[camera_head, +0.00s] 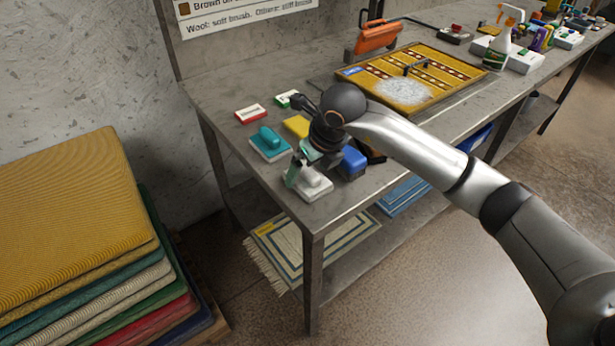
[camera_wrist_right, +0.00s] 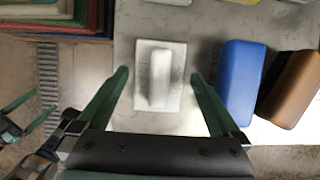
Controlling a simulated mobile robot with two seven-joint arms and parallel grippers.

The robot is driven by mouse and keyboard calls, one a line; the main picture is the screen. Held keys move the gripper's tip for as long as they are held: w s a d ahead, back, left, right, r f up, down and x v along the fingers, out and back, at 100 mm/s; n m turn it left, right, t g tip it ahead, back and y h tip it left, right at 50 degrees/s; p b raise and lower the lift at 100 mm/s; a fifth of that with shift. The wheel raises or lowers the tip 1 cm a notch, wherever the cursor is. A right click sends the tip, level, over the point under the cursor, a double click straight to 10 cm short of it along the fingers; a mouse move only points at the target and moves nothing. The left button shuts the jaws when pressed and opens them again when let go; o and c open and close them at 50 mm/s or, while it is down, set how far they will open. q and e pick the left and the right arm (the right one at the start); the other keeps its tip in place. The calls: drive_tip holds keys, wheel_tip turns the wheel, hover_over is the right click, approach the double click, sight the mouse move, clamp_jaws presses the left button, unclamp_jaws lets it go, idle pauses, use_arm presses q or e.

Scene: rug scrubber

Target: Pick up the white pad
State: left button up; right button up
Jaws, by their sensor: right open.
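The white pad (camera_head: 315,187), a flat block with a raised white grip, lies near the table's front corner. In the right wrist view the white pad (camera_wrist_right: 170,92) lies between and a little beyond the fingertips. My right gripper (camera_head: 306,173) is open above it, with its green fingers to either side and nothing held. It also shows in the right wrist view (camera_wrist_right: 158,78). In the head view the gripper hides part of the pad. My left gripper (camera_wrist_right: 29,112) shows at the left edge of the wrist view, its green fingers apart and empty, off the table.
A blue block (camera_wrist_right: 238,82) and a brown one (camera_wrist_right: 292,88) stand close right of the pad. A teal pad (camera_head: 269,146) and a yellow pad (camera_head: 296,125) lie behind. A framed rug (camera_head: 435,75) lies farther back. Stacked rugs (camera_head: 75,220) stand at left.

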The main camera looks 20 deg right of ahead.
drive_tip(key=shift+w+a+f, duration=0.1)
drive_tip(key=shift+w+f, duration=0.15)
drive_tip(key=shift+f, duration=0.45)
drive_tip(key=c, duration=1.1)
drive_tip(key=shift+r, duration=0.15)
drive_tip(key=shift+r, duration=0.5)
drive_tip(key=r, duration=0.2)
drive_tip(key=shift+s+d+r, duration=0.1)
drive_tip(key=shift+d+r, duration=0.25)
drive_tip(key=shift+r, duration=0.05)
drive_tip(key=s+d+r, duration=0.2)
drive_tip(key=d+r, duration=0.1)
drive_tip(key=s+d+r+b, duration=0.1)
drive_tip(key=s+d+r, duration=0.2)
drive_tip(key=d, duration=0.1)
drive_tip(key=s+d+r, duration=0.2)
drive_tip(key=d+r, duration=0.1)
drive_tip(key=d, duration=0.1)
drive_tip(key=shift+s+b, duration=0.35)
